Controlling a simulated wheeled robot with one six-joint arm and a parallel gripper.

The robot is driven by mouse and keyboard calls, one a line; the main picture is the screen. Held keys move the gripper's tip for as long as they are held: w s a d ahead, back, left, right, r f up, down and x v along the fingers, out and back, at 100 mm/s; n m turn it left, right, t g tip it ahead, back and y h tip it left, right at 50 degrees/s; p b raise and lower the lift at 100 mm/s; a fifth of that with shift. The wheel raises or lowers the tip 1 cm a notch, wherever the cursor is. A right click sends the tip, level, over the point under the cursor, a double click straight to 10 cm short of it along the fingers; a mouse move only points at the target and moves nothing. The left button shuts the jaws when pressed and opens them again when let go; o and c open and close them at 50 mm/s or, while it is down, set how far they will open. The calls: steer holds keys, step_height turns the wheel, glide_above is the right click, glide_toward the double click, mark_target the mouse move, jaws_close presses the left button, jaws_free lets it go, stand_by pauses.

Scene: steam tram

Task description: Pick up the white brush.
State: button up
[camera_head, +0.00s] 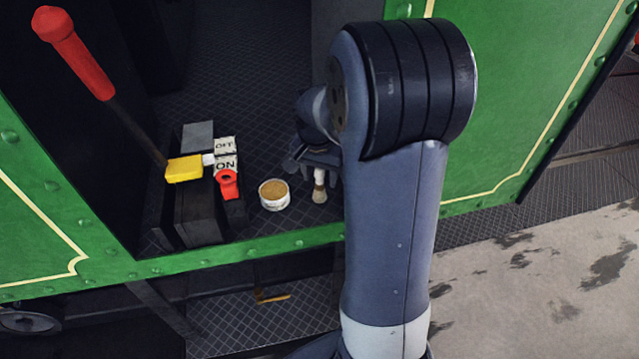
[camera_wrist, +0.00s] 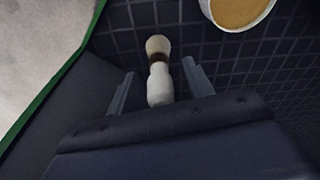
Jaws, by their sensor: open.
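The white brush (camera_head: 319,188) stands or lies on the dark tiled floor of the tram; I cannot tell which. In the wrist view the brush (camera_wrist: 159,84) has a white handle, a dark band and pale bristles at the far end. My gripper (camera_wrist: 156,82) is open, with one finger on each side of the handle and gaps between. In the head view my gripper (camera_head: 318,168) is just above the brush, partly hidden by my arm.
A white tub (camera_head: 274,195) with tan contents stands left of the brush; it also shows in the wrist view (camera_wrist: 238,12). Further left is a lever box (camera_head: 200,215) with a red-handled lever (camera_head: 80,55), ON/OFF labels and a red switch (camera_head: 228,184). The green tram edge (camera_head: 250,248) runs in front.

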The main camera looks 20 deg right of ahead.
steer(key=shift+w+d+f, duration=0.1)
steer(key=shift+f, duration=0.8)
steer(key=shift+c, duration=0.2)
jaws_close()
steer(key=shift+r, duration=0.1)
steer(key=shift+r, duration=1.5)
steer(key=shift+w+a+r+b, duration=0.2)
steer(key=shift+w+b, duration=0.1)
steer(key=shift+w, duration=0.05)
steer(key=w+a, duration=0.3)
steer(key=w, duration=0.5)
steer(key=w+a+b, duration=0.1)
steer(key=w+a, duration=0.2)
steer(key=w, duration=0.5)
steer(key=shift+a, duration=0.25)
